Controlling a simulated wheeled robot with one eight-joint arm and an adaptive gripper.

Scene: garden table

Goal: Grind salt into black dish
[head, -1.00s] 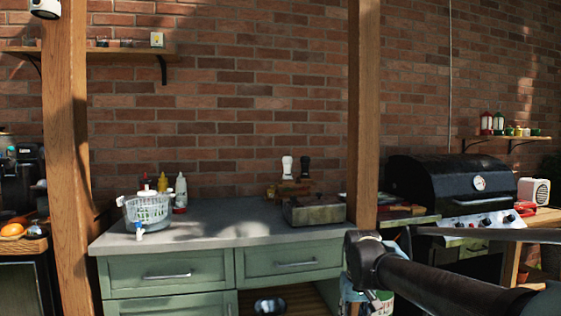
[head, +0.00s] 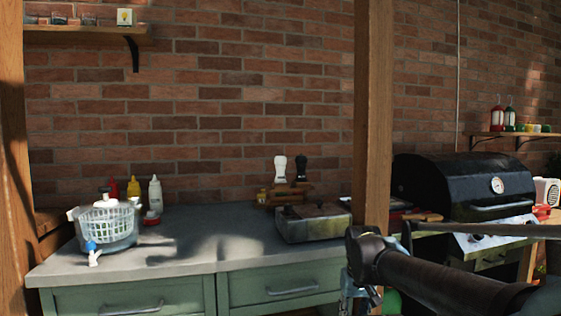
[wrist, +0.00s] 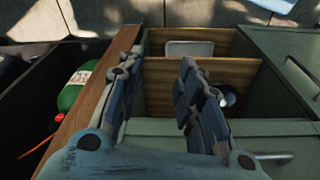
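A white grinder (head: 280,168) and a black grinder (head: 301,168) stand upright side by side in a wooden rack (head: 284,195), at the back of the grey counter (head: 200,232). I cannot tell a black dish in either view. My gripper (wrist: 160,72) is open and empty in the wrist view, pointing down over a green cabinet with open shelves. In the head view it hangs at the lower right, partly cut off, in front of the wooden post and well apart from the grinders.
A metal box (head: 312,224) sits before the rack. A white basket (head: 107,224) and sauce bottles (head: 134,190) stand at left. A wooden post (head: 374,120) and a black grill (head: 465,185) are at right. The counter's middle is clear. A green bottle (wrist: 75,88) lies below.

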